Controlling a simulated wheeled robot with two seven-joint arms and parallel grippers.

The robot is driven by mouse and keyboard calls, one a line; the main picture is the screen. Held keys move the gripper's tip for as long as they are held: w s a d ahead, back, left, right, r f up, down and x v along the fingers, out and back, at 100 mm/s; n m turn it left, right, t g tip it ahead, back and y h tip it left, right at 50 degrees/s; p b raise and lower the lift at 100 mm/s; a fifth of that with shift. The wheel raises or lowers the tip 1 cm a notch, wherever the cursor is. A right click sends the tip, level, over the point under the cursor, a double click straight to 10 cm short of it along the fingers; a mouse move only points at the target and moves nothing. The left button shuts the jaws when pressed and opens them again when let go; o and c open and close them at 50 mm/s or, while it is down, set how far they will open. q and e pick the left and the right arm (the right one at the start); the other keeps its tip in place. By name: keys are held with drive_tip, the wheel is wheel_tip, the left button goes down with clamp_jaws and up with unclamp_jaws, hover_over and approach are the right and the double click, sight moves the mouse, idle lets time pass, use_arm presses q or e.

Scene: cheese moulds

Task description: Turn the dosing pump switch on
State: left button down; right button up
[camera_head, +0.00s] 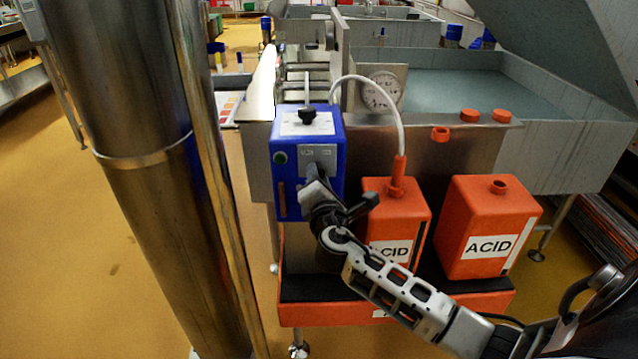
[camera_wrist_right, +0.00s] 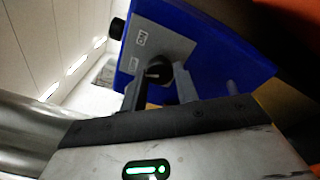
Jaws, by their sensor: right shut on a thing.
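The dosing pump (camera_head: 281,180) is a blue box with a grey switch plate (camera_head: 319,156) on its front. It also shows tilted in the right wrist view (camera_wrist_right: 215,50). My right gripper (camera_head: 318,190) is at the pump's front, hiding the switch in the head view. In the right wrist view the dark switch knob (camera_wrist_right: 158,70) sits between the fingertips of my right gripper (camera_wrist_right: 158,84), which is shut on it. An ON mark shows on the plate. Which way the switch points is unclear. My left gripper is not in view.
Two orange ACID canisters (camera_head: 490,217) stand in an orange tray (camera_head: 325,314) right of the pump. A white hose (camera_head: 398,115) runs from the nearer canister up behind the pump. A steel vat (camera_head: 565,155) is behind. A steel column (camera_head: 125,160) stands left.

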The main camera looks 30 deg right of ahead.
use_arm(q)
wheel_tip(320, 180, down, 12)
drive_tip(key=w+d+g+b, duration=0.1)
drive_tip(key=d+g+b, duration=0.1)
drive_tip(key=b, duration=0.5)
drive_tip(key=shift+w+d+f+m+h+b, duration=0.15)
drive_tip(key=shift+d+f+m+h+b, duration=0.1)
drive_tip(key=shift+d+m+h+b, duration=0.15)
use_arm(e)
drive_tip(key=m+h, duration=0.1)
drive_tip(key=m, duration=1)
drive_tip(key=shift+f, duration=0.1)
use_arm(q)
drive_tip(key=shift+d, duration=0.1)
use_arm(e)
drive_tip(key=shift+a, duration=0.1)
drive_tip(key=o, duration=1)
